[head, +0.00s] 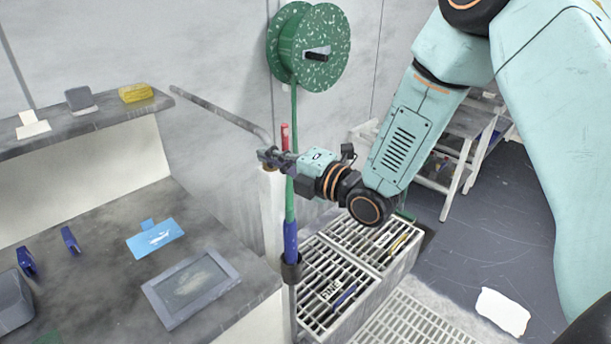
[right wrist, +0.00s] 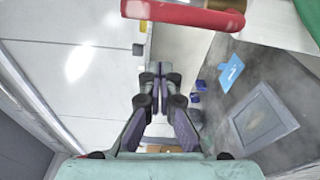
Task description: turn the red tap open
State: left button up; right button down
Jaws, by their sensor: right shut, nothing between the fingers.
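The red tap handle (head: 285,137) stands upright by the end of a grey pipe (head: 222,112), just above my right gripper in the head view. In the right wrist view the red handle (right wrist: 183,13) is a thick bar across the top edge, above the fingertips in the picture. My right gripper (head: 264,155) is shut and empty, pointing left close to the pipe end. Its fingers (right wrist: 158,72) meet in the wrist view, with a gap in the picture between them and the handle. The gripper partly hides the tap body. My left gripper is not in view.
A green hose reel (head: 309,47) hangs on the wall. Its hose runs down past my gripper to a blue nozzle (head: 290,240) in a dark holder. Left is a grey counter (head: 100,290) with a blue card (head: 155,239) and framed plate (head: 191,287). A slatted crate (head: 345,235) stands below.

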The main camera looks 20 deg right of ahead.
jog(key=shift+v, duration=4.55)
jog(key=s+d+f+m+g+h+b, duration=0.1)
jog(key=s+f+m+g+h+b, duration=0.2)
jog(key=f+m, duration=0.85)
jog(key=s+f+m+g+h+b, duration=0.25)
jog(key=s+f+m+g, duration=0.2)
jog(key=f+m, duration=0.65)
jog(key=s+f+m+g+h+b, duration=0.3)
jog(key=s+f+g+b, duration=0.5)
jog(key=s+f, duration=1.7)
jog(key=shift+s+d+b, duration=0.2)
jog(key=shift+d+b, duration=0.3)
